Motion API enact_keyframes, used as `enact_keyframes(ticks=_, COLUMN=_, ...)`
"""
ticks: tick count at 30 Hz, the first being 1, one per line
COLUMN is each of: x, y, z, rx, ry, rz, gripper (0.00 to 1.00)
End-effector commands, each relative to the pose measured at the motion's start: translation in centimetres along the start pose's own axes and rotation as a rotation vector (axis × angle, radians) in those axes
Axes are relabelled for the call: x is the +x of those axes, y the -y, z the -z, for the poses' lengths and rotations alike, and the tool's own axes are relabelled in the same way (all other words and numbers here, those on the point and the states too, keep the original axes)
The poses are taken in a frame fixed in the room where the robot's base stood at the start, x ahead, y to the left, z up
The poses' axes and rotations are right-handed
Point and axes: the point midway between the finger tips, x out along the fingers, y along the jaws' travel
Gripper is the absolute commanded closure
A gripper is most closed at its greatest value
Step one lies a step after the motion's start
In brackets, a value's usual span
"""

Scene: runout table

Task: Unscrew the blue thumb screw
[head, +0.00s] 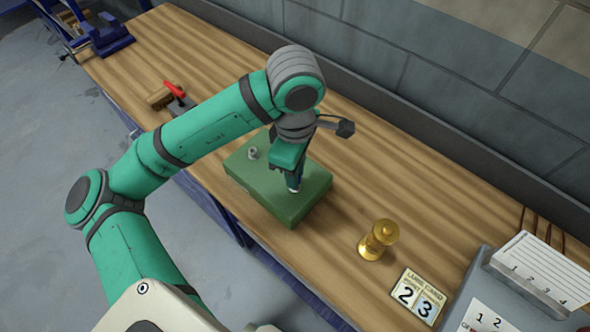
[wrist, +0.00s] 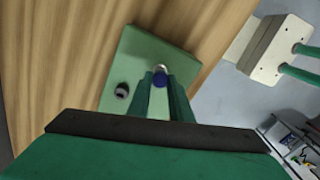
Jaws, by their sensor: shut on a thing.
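The blue thumb screw (wrist: 160,80) shows in the wrist view between the fingertips of my gripper (wrist: 161,88), on a green block. In the head view my gripper (head: 293,186) points down at the right part of the green block (head: 260,190). It is shut on the screw. A pale metal piece shows at the fingertips; most of the screw is hidden there by the fingers. A second small grey fitting (head: 253,153) stands on the block to the left, apart from my gripper; it also shows in the wrist view (wrist: 122,91).
A brass piece (head: 378,240) stands right of the block. A number sign (head: 418,295) and a grey box with cards (head: 530,275) are further right. A brush (head: 160,97) and a red-handled tool (head: 174,90) lie at the left. A grey wall (head: 440,90) runs behind the table.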

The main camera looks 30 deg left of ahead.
Motion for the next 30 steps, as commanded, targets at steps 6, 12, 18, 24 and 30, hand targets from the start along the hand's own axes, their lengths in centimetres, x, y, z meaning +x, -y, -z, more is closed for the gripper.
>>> enact_keyframes(ticks=6, x=-0.01, y=0.05, z=0.12, rx=-0.210, ry=-0.003, rz=0.001, gripper=1.00)
enact_keyframes(ticks=12, x=-0.02, y=0.05, z=0.12, rx=-0.367, ry=-0.003, rz=0.001, gripper=1.00)
enact_keyframes(ticks=18, x=-0.02, y=0.05, z=0.11, rx=-0.387, ry=-0.003, rz=0.001, gripper=1.00)
enact_keyframes(ticks=24, x=-0.02, y=0.05, z=0.10, rx=-0.385, ry=-0.002, rz=0.001, gripper=0.66)
enact_keyframes(ticks=30, x=-0.02, y=0.03, z=0.05, rx=-0.383, ry=-0.001, rz=0.000, gripper=0.66)
